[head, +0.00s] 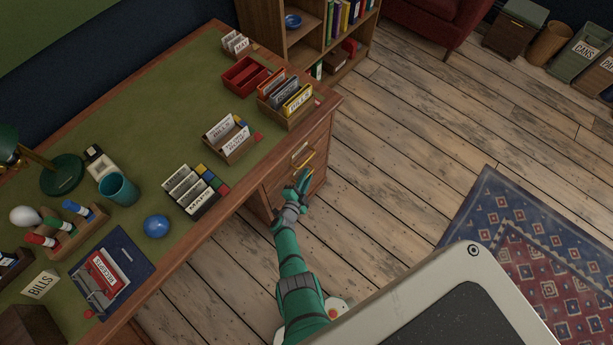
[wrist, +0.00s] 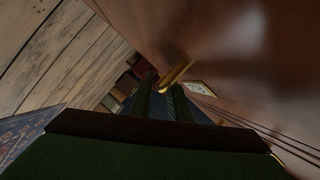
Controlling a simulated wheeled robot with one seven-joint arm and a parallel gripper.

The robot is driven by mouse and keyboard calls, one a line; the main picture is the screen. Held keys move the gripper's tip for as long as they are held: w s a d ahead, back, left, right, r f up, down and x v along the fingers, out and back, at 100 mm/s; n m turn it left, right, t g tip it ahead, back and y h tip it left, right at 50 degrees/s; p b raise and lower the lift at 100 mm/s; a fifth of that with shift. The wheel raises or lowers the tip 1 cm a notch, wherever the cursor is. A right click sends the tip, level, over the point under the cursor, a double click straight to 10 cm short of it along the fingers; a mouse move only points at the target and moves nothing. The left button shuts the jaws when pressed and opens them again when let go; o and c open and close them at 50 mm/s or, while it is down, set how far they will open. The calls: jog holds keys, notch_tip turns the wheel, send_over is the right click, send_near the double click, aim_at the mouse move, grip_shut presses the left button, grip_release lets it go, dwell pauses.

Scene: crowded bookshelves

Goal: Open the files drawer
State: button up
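The desk's drawer front (head: 284,172) faces right and looks flush with the desk. It carries a brass handle (head: 306,161) and a small label whose words I cannot read. In the wrist view the brass handle (wrist: 175,74) stands out from the reddish-brown front, with the pale label (wrist: 199,88) to its right. My gripper (head: 304,176) is just below the handle in the head view. In the wrist view its two dark fingers (wrist: 163,98) are apart, with the near end of the handle at the gap between their tips. I cannot tell whether they touch it.
A bookcase (head: 262,22) stands beyond the desk. Wooden floor (head: 400,150) is clear right of the drawers. A patterned rug (head: 500,225) lies further right.

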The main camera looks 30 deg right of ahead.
jog(key=shift+w+d, duration=0.1)
jog(key=shift+w, duration=0.05)
jog(key=shift+d, duration=0.15)
grip_shut()
dwell(1.3)
